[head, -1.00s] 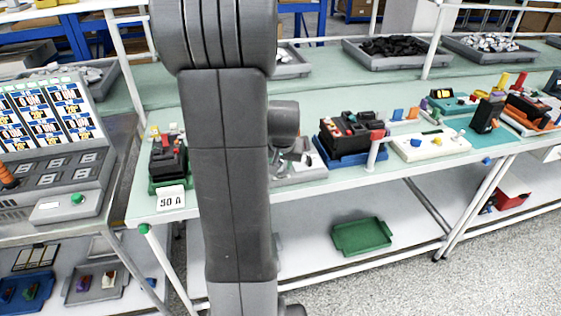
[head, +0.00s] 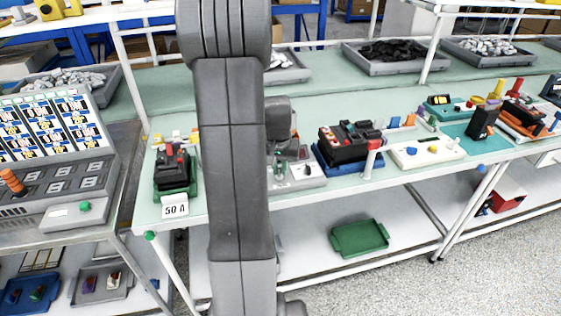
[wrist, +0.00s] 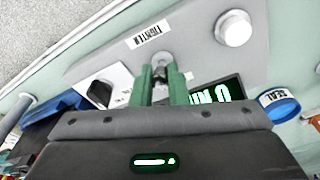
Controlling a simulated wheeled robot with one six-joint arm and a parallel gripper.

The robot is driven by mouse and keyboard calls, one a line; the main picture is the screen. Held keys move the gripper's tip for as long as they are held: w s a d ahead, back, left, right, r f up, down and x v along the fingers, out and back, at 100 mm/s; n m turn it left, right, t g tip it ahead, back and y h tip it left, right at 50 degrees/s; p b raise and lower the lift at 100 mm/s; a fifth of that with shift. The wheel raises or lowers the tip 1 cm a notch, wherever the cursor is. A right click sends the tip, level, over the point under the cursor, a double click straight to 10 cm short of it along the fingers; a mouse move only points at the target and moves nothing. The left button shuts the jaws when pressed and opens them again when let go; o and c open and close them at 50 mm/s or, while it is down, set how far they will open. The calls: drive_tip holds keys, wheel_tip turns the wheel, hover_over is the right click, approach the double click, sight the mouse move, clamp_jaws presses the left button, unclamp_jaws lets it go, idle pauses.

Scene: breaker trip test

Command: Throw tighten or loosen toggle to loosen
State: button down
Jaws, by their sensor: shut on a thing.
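The toggle (wrist: 162,58) is a small metal lever on a light grey station, seen in the wrist view next to a label reading TIGHTEN. My gripper (wrist: 162,72) has its two green fingers shut on this toggle. The toggle's base and its exact tilt are partly hidden by the fingers. In the head view the grey station (head: 309,183) sits near the table's front edge, and my arm hides part of it and most of the gripper.
In the wrist view a round white button (wrist: 234,28), a black knob (wrist: 100,93), a lit green display (wrist: 218,94) and a blue SEAL cap (wrist: 280,106) surround the toggle. In the head view a black breaker on a blue tray (head: 350,145) stands close on the right.

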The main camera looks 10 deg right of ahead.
drive_tip(key=g+p, duration=0.1)
drive_tip(key=p, duration=0.1)
drive_tip(key=w+g+p, duration=0.1)
drive_tip(key=g+p, duration=0.1)
drive_tip(key=shift+w+r, duration=0.2)
drive_tip(key=shift+w, duration=0.05)
drive_tip(key=shift+w+f+g+p, duration=0.25)
drive_tip(key=shift+g+p, duration=0.35)
drive_tip(key=shift+g, duration=0.35)
drive_tip(key=shift+w+f+g+p, duration=0.1)
drive_tip(key=shift+w+g+p, duration=0.2)
drive_tip(key=shift+g+p, duration=0.5)
drive_tip(key=shift+g, duration=0.25)
drive_tip(key=c, duration=1.4)
unclamp_jaws()
drive_tip(key=shift+a+f, duration=0.1)
drive_tip(key=shift+c, duration=0.2)
drive_tip(key=b+v, duration=0.2)
drive_tip(key=v, duration=1.1)
drive_tip(key=shift+a+r+b, duration=0.2)
drive_tip(key=shift+r+b, duration=0.15)
